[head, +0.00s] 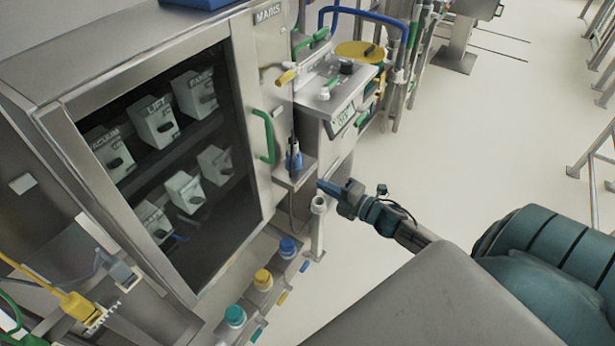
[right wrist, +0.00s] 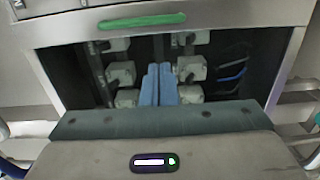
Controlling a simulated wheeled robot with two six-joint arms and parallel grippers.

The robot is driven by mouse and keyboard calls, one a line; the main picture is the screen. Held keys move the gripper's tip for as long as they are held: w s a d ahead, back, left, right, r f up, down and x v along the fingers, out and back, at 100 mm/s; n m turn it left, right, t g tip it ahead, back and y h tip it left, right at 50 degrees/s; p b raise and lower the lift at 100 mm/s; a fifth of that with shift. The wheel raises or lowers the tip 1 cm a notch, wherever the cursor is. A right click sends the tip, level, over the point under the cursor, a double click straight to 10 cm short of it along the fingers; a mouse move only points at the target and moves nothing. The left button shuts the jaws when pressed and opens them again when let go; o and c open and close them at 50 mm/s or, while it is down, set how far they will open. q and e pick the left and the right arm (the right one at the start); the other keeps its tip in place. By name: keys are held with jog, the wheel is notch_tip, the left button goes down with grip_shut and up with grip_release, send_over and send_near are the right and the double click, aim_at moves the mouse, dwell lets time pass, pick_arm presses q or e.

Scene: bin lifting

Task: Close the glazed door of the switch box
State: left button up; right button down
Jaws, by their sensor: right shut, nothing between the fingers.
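The switch box (head: 110,45) stands at the left of the head view. Its glazed door (head: 190,255) has a dark pane in a metal frame, with several white switches behind the glass. A green bar handle (head: 263,137) is on the door's right side; it also shows at the top of the right wrist view (right wrist: 142,21). The door looks flush or nearly so; I cannot tell if a small gap is left. My right gripper (head: 328,187), with blue fingers, is shut and empty, right of the handle and apart from it. My left gripper is not in view.
A small shelf holding a blue item (head: 293,158) sits between the handle and my right gripper. Below are bottles with teal (head: 235,315), yellow (head: 263,279) and blue caps. A bench unit with a display (head: 340,115) and pipes stands behind. Open floor (head: 480,130) lies right.

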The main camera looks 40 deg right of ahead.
jog(key=p+x, duration=0.3)
jog(key=x, duration=0.3)
dwell(0.3)
